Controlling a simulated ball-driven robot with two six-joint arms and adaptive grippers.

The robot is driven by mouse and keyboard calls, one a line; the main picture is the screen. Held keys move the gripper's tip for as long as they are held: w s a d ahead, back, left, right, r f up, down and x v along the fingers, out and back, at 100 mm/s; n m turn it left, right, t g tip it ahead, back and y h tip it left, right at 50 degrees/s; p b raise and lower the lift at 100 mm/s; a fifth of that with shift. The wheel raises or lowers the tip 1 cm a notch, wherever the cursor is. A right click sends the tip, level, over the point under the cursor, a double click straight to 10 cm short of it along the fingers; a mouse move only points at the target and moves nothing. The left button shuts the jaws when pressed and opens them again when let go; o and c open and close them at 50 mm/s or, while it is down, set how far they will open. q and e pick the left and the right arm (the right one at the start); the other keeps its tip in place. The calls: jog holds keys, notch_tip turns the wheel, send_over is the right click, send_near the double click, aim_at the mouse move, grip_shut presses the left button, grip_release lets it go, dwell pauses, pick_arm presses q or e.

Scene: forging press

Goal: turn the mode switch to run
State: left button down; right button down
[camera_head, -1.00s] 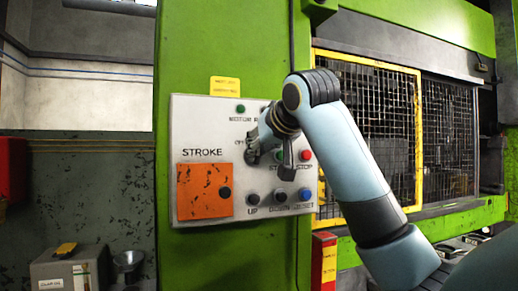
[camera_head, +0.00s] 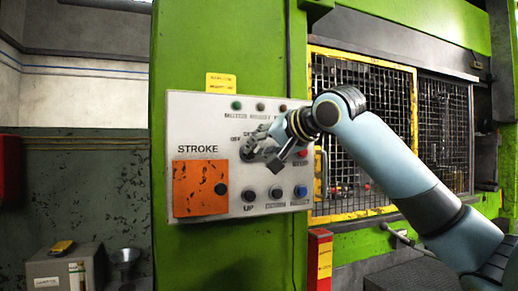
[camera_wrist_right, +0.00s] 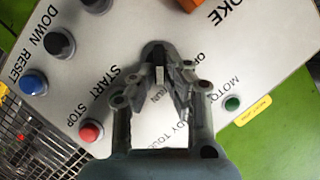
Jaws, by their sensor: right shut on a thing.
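The mode switch (camera_wrist_right: 155,50) is a dark knob on the grey control panel (camera_head: 181,130), with lettering around it partly hidden by my fingers. My right gripper (camera_head: 255,151) is at the panel, to the right of the word OFF. In the right wrist view my right gripper (camera_wrist_right: 158,78) has its two fingers closed on the knob from either side, with a pale mark between the tips. In the head view the gripper hides the knob, so I cannot tell its exact setting there. My left gripper is not in view.
An orange STROKE plate (camera_head: 199,190) with a black button sits left of the gripper. A red STOP button (camera_wrist_right: 91,131) and a blue RESET button (camera_wrist_right: 33,83) are close by. A yellow-framed mesh guard (camera_head: 362,130) stands right of the panel.

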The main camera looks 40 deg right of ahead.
jog(key=shift+f+m, duration=0.1)
jog(key=shift+m, duration=0.2)
dwell(0.4)
jog(key=c, duration=1.4)
grip_release()
jog(key=shift+w, duration=0.15)
jog(key=shift+v, duration=3.75)
jog(key=shift+f, duration=0.15)
